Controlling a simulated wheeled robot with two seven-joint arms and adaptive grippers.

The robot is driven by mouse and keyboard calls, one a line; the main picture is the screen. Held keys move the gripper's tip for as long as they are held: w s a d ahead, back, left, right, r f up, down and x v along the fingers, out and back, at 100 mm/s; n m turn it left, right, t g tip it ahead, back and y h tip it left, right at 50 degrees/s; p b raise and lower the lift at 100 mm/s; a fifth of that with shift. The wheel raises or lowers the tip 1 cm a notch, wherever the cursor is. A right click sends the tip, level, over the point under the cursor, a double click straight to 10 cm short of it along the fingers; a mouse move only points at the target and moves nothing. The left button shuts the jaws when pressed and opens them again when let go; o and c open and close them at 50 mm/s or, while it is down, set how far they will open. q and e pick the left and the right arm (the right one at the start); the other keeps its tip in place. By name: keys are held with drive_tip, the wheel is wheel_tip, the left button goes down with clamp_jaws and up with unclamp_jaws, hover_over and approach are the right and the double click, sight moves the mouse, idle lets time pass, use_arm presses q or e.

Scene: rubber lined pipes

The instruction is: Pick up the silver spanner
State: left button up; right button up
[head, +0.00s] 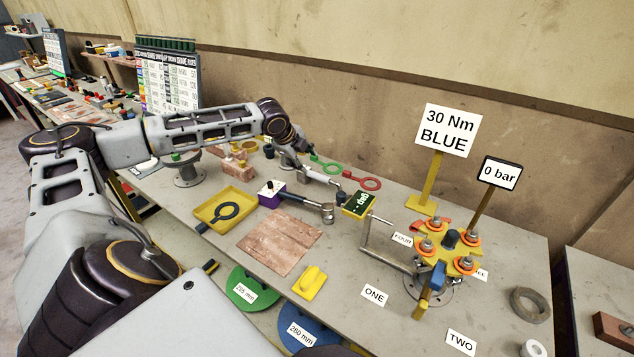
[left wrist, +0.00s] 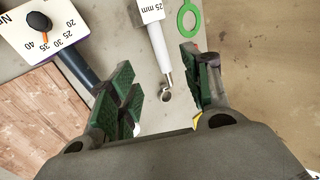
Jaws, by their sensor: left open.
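The silver spanner (left wrist: 160,45) shows in the left wrist view as a pale straight handle with a "25 mm" label at its top and a small ring-like end. In the head view it lies on the bench as a pale bar (head: 318,176). My left gripper (head: 297,163) is low over the bench beside it. In the left wrist view its green-padded fingers (left wrist: 157,75) are open, one on each side of the handle, with visible gaps and nothing held. My left wrist hides part of the bench there. My right gripper is not in view.
A torque wrench with a dial box (head: 271,188) lies close by. Green (head: 325,165) and red (head: 361,180) ring gauges lie behind. A yellow tray (head: 203,214) sits in front.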

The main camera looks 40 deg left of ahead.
use_arm(q)
drive_tip(key=f, duration=0.1)
drive_tip(key=b, duration=0.1)
approach(314, 174)
drive_tip(key=shift+x, duration=1.6)
drive_tip(key=shift+w+d+f, duration=0.45)
drive_tip(key=shift+w+f, duration=0.1)
drive_tip(key=shift+x, duration=0.85)
drive_tip(key=shift+a+f, duration=0.1)
drive_tip(key=shift+f, duration=0.05)
drive_tip(key=shift+w+a+f, duration=0.2)
drive_tip(key=shift+w+f, duration=0.1)
drive_tip(key=shift+f, duration=0.15)
drive_tip(key=x, duration=0.2)
drive_tip(key=shift+a+f+b, duration=0.3)
drive_tip(key=shift+w+f, duration=0.4)
drive_tip(key=shift+f, duration=0.05)
drive_tip(key=shift+a+f, duration=0.1)
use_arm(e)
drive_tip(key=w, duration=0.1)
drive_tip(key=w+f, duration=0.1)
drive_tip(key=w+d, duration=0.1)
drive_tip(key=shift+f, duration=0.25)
